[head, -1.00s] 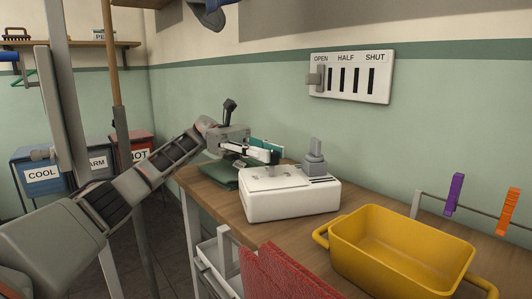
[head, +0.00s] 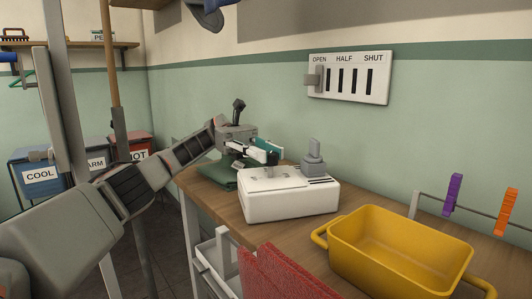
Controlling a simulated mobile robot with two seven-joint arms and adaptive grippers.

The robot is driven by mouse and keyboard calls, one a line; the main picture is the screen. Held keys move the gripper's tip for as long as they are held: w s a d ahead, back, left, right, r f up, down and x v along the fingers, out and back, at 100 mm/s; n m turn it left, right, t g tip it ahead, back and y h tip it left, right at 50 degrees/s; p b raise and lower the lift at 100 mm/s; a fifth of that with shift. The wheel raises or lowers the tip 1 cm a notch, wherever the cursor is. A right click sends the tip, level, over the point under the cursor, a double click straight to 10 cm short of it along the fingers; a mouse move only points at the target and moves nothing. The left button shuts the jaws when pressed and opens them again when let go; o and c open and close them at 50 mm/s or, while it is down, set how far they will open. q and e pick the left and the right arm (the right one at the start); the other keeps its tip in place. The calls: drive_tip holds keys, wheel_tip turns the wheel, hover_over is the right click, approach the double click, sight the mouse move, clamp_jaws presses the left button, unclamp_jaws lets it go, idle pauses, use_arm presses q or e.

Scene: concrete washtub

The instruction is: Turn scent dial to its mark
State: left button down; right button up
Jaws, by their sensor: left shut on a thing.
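A white box-shaped unit (head: 290,203) stands on the wooden bench, with slots and a grey upright knob (head: 313,158) at its right rear. My left gripper (head: 268,160) reaches in from the left and is shut at the left part of the unit's top. Its dark fingertips are low over that top. What they hold, which I take to be the scent dial, is hidden by the fingers. I cannot make out its mark or its angle. The grey knob is apart from the fingers, to their right. My right gripper is not in view.
A yellow tub (head: 400,255) and a red ribbed thing (head: 285,272) are in front. A wall panel (head: 350,77) reads OPEN, HALF, SHUT. A rail with purple (head: 453,194) and orange (head: 504,215) pegs is at right. A green thing (head: 216,174) lies beneath my gripper.

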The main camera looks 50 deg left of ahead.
sight(266, 176)
use_arm(q)
drive_tip(key=c, duration=1.8)
unclamp_jaws()
drive_tip(key=shift+r, duration=4.95)
